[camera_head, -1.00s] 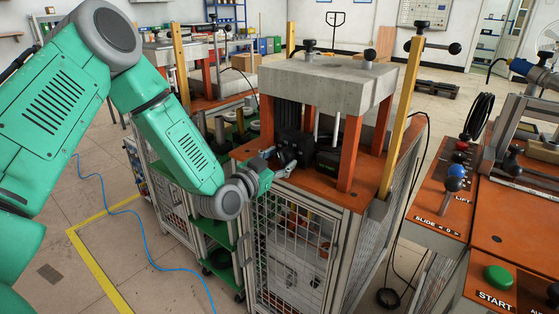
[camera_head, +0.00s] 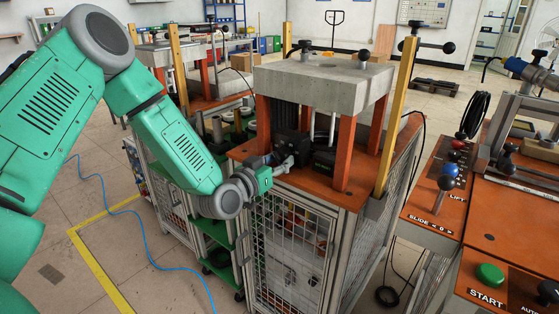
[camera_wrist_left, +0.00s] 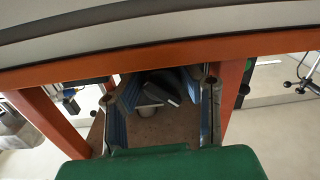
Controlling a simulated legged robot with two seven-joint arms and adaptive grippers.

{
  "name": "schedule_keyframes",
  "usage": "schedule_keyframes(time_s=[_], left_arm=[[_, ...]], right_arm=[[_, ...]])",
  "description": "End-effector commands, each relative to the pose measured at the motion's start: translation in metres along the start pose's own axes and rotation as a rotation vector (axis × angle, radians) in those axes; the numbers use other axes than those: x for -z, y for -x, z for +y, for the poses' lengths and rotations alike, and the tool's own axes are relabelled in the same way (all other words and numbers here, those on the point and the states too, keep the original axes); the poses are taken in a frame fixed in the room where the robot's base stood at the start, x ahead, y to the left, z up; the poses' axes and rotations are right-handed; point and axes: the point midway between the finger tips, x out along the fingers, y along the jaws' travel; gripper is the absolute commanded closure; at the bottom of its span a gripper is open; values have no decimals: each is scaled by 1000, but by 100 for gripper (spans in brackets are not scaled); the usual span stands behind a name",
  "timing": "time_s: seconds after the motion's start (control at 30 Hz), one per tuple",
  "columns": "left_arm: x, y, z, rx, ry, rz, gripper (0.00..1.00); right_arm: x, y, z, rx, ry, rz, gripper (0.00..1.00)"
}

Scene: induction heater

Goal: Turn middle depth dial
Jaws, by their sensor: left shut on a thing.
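My left gripper (camera_head: 285,163), on the green arm from the left, is at the front of the dark block (camera_head: 291,143) under the grey slab of the middle machine. In the left wrist view my left gripper (camera_wrist_left: 163,105) has its blue-padded fingers on either side of a small dark part (camera_wrist_left: 164,88), and it is shut on it. This part looks like the depth dial, but its markings cannot be made out. In the head view the gripper hides the part it holds. My right gripper is not in view.
The grey slab (camera_head: 323,82) rests on orange posts (camera_head: 346,153) close around the gripper. A yellow upright (camera_head: 399,115) stands at the right corner. A control panel with a green START button (camera_head: 489,273) and levers is at the right.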

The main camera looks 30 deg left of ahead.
Motion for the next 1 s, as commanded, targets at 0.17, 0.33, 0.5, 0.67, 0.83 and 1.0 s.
schedule_keyframes(time_s=[0.17, 0.33, 0.5, 0.67, 0.83, 1.0], left_arm=[[9, -3, -1, 0, 149, 18, 96], [9, -4, -1, -2, 269, 14, 96], [9, -4, -2, -2, 357, 10, 95], [9, -4, -2, -2, 407, 8, 96], [9, -4, -3, -2, 432, 7, 96], [8, -4, -3, -2, 436, 6, 95]], right_arm=[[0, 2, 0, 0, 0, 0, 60], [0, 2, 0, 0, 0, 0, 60], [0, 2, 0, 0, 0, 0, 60], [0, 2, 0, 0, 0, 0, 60], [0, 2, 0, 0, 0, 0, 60], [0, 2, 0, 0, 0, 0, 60]])
